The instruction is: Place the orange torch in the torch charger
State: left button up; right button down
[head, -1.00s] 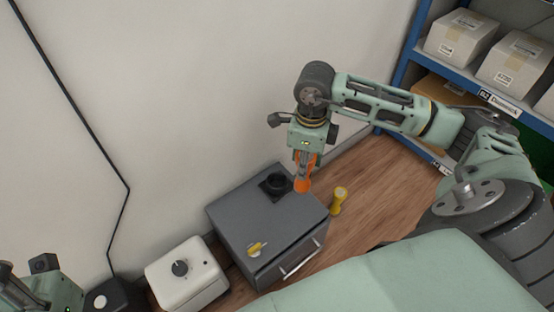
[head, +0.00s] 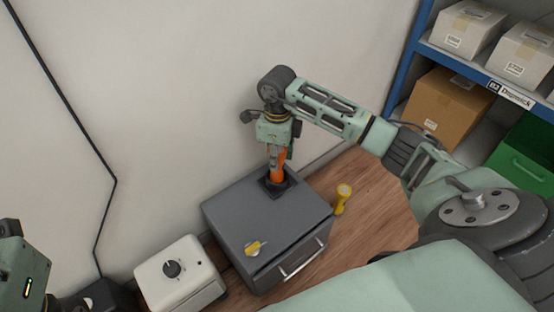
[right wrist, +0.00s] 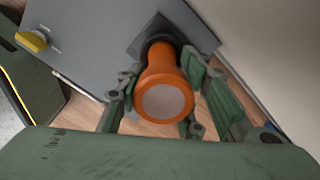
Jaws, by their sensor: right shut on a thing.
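The orange torch (head: 279,168) is upright in my right gripper (head: 277,157), which is shut on it. Its lower end meets the torch charger (head: 268,188), a black cup on a dark square plate at the back of the grey cabinet top. The right wrist view shows the torch (right wrist: 165,82) from its pale round end, between the fingers of the right gripper (right wrist: 160,108). Its far end lies at the dark charger ring (right wrist: 150,38); how deep it sits is hidden. Part of my left gripper (head: 24,272) shows at the left edge; its fingers cannot be made out.
The grey cabinet (head: 228,210) has a yellow knob (head: 255,247) on top and a front handle. A yellow torch (head: 343,197) stands to its right on the wooden surface. A white box with a dial (head: 180,290) is at left. A blue shelf (head: 407,75) holds boxes at right.

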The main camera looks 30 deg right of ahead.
jog(key=shift+r, duration=0.15)
jog(key=shift+f, duration=0.2)
jog(key=c, duration=1.2)
grip_release()
